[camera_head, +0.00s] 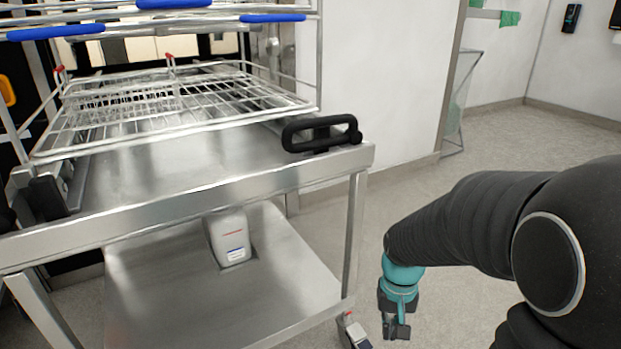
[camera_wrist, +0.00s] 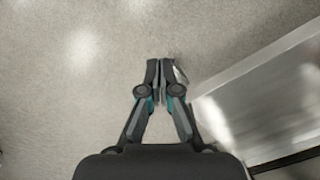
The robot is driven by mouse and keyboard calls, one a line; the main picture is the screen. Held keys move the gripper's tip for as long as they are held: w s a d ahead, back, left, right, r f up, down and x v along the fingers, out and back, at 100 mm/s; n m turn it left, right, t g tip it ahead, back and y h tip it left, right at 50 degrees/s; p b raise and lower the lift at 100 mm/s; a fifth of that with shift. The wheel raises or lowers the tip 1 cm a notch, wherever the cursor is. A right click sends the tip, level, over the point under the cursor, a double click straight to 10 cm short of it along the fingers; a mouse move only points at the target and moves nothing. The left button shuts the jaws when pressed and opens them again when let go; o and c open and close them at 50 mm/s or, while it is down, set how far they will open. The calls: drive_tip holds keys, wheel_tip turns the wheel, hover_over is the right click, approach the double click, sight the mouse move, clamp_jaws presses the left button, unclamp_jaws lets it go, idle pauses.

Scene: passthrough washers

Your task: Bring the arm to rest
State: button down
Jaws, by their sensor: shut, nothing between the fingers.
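My arm, in a black sleeve, reaches in from the right of the head view and bends down. My gripper (camera_head: 396,328) hangs low over the floor, just right of the steel cart's caster. In the wrist view my gripper (camera_wrist: 161,72) has its fingertips together with nothing between them, above bare floor. A steel edge of the cart (camera_wrist: 265,85) shows at the right of the wrist view, apart from the fingers.
The steel cart (camera_head: 200,205) fills the left, with a wire rack (camera_head: 180,105) on top, a black handle (camera_head: 320,133) and a white jug (camera_head: 229,238) on its lower shelf. A white wall (camera_head: 385,75) stands behind. Floor (camera_head: 440,200) between cart and arm is clear.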

drive_tip(key=s+r+t+p, duration=0.1)
drive_tip(key=s+r+t, duration=0.2)
drive_tip(key=s+r, duration=0.3)
drive_tip(key=s+r+n+t+p, duration=0.1)
drive_tip(key=s+r, duration=0.4)
drive_tip(key=r, duration=0.9)
drive_tip(key=shift+s+a+t+p, duration=0.4)
drive_tip(key=shift+t+p, duration=0.4)
drive_tip(key=shift+t, duration=0.3)
